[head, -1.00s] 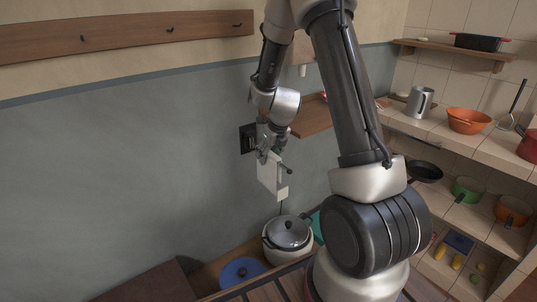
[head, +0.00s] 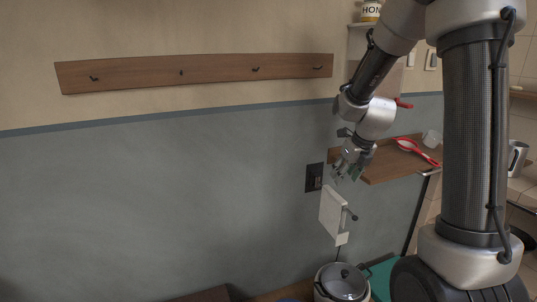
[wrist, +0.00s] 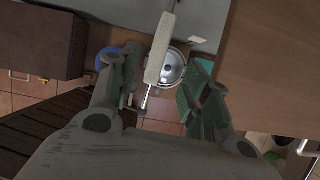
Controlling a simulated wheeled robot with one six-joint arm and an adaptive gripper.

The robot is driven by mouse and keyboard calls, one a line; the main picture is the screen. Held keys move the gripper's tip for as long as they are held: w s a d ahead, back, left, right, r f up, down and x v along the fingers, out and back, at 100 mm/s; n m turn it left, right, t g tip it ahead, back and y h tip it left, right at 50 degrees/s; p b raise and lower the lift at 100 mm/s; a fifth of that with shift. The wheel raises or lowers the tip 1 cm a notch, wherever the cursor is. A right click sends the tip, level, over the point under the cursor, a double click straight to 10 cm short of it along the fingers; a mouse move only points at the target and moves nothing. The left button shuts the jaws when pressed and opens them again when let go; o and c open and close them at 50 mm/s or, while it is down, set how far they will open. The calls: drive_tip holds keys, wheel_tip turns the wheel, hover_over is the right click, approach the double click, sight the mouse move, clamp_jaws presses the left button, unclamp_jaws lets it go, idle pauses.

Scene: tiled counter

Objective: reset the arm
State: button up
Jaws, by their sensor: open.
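My gripper (head: 345,168) is open and empty, just above a white panel (head: 333,212) in the head view. The panel stands out from the grey wall beside a small dark wall box (head: 314,177) and has a dark bar handle on its right side. In the wrist view the two fingers of my gripper (wrist: 162,74) are spread wide, and the panel (wrist: 160,50) shows edge-on between them, farther off. I see a gap between the fingers and the panel in the head view. My arm reaches down from the upper right.
A wooden wall shelf (head: 385,172) with a red spoon (head: 418,151) is close to the right of my gripper. A lidded pot (head: 342,282) stands below, also visible in the wrist view (wrist: 174,66). A hook rail (head: 190,72) is on the upper wall. The wall at left is clear.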

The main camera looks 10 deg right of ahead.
drive_tip(key=n, duration=0.3)
drive_tip(key=shift+s+a+f, duration=0.1)
drive_tip(key=shift+s+f, duration=0.05)
drive_tip(key=shift+s, duration=0.15)
drive_tip(key=s+r+n, duration=0.4)
drive_tip(key=s+n, duration=0.5)
drive_tip(key=n, duration=0.1)
drive_tip(key=s+a+r+n, duration=0.1)
drive_tip(key=s+r+n, duration=0.4)
drive_tip(key=s+n, duration=0.4)
drive_tip(key=s+r+n, duration=0.5)
drive_tip(key=s+n, duration=0.4)
drive_tip(key=n, duration=0.3)
drive_tip(key=shift+s+a+r+h, duration=0.2)
drive_tip(key=shift+s+a+h, duration=0.1)
drive_tip(key=shift+a, duration=0.1)
